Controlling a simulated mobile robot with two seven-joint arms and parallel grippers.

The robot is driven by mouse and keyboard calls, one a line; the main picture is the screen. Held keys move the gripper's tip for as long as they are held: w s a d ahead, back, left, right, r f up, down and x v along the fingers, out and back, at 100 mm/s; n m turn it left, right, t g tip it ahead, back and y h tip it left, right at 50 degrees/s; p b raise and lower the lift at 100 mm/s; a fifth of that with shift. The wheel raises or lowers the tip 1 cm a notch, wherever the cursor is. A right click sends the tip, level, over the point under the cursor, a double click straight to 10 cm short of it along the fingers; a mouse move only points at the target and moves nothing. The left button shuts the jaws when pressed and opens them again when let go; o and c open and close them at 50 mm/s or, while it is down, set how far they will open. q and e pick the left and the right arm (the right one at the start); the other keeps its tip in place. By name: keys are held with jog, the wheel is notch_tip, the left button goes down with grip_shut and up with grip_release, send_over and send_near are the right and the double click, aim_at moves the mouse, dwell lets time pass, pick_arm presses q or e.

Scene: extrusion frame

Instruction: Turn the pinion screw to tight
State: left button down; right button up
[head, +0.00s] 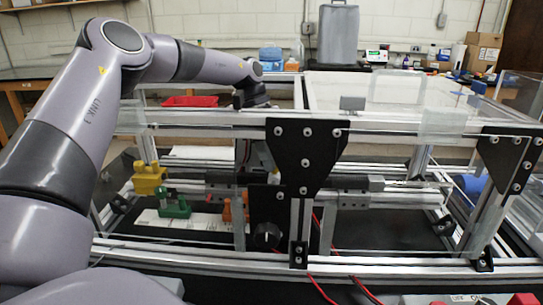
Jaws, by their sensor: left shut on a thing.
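My left arm reaches in from the left and over the top beam of the extrusion frame (200,121). My left gripper (243,152) points down just behind that beam, left of the black bracket plate, and is mostly hidden by it. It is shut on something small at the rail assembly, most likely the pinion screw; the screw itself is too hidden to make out. A black plate with a round black knob (266,236) stands below and slightly right of the gripper. My right gripper is not in view.
Yellow (149,178), green (174,206) and orange (228,210) pieces stand inside the frame at the left. A black bracket plate (305,155) and clear panels crowd the frame. Red cables (322,288) hang at the front. Behind are a red bin (190,101) and a grey case (338,35).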

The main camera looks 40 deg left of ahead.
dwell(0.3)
pick_arm(q)
jog(key=c, duration=1)
grip_release()
jog(key=shift+b+v, duration=0.3)
jog(key=shift+v, duration=3.3)
